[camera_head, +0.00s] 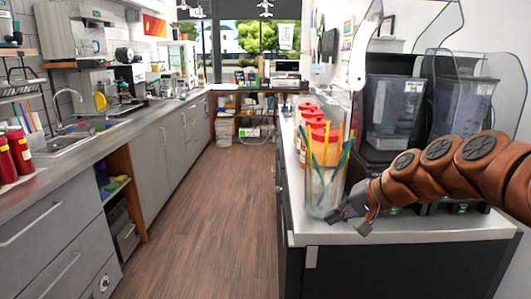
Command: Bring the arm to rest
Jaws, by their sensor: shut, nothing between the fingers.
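My arm, in orange-brown segments, reaches in from the right edge of the head view over the right counter. My gripper (350,214) is at its end, near the counter's front corner, pointing left and a little down. Its fingers are small and dark in the picture; they are shut with nothing between them. The gripper is just in front of a clear cup (322,192) that holds several coloured straws or sticks. Whether the gripper touches the cup cannot be told.
Red-lidded containers (313,125) stand behind the cup on the right counter (400,230). Blenders (395,110) with clear covers stand behind my arm. A sink (62,143) is in the left counter. The wooden floor (210,220) between the counters is clear.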

